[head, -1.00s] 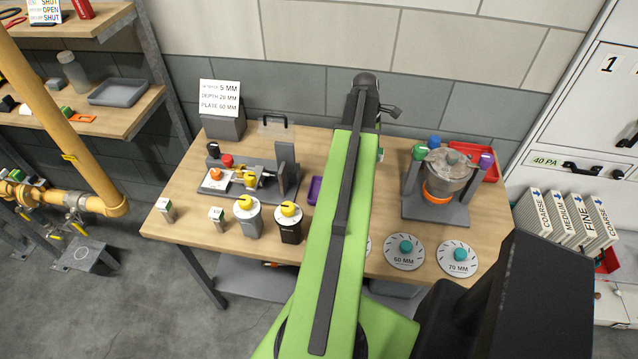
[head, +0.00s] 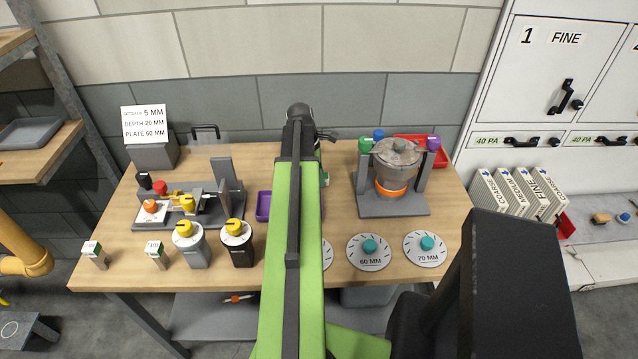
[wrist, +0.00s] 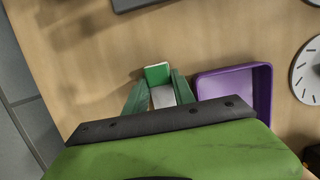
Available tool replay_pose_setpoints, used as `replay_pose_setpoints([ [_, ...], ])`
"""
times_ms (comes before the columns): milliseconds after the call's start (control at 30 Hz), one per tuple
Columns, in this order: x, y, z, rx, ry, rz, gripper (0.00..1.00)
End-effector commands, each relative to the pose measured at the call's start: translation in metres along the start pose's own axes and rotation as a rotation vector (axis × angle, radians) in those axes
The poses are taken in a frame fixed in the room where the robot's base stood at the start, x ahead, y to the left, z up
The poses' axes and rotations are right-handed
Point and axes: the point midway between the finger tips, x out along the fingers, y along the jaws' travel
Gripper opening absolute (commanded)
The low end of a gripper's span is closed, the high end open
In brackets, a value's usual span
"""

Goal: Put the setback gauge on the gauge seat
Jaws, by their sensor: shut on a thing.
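A small white block with a green end, which looks like a setback gauge (wrist: 160,76), is held between the green fingers of my gripper (wrist: 160,94) in the wrist view. The gripper is shut on it, over the wooden table, left of a purple tray (wrist: 236,88). In the head view my arm hides most of the gripper. Two similar small labelled blocks (head: 95,255) (head: 157,254) stand at the table's front left. A grey fixture (head: 232,210) with a brass part and upright plate stands behind them. I cannot tell which part is the gauge seat.
Two yellow-topped cylinders (head: 191,246) (head: 237,245) stand in front of the fixture. A sign (head: 145,122) is at the back left. Bare table shows between tray and stand.

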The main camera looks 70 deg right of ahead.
Motion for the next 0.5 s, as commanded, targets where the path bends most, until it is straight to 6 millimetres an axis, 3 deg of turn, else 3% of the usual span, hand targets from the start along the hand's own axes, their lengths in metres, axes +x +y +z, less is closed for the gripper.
replay_pose_setpoints([
  [333,0.0045,0.0001,-0.0017,-0.001,0.0,0.0,0.0],
  [367,0.0034,0.0001,-0.0015,-0.001,0.0,0.0,0.33],
  [500,0.0027,0.0001,-0.0015,-0.001,0.0,0.0,0.52],
])
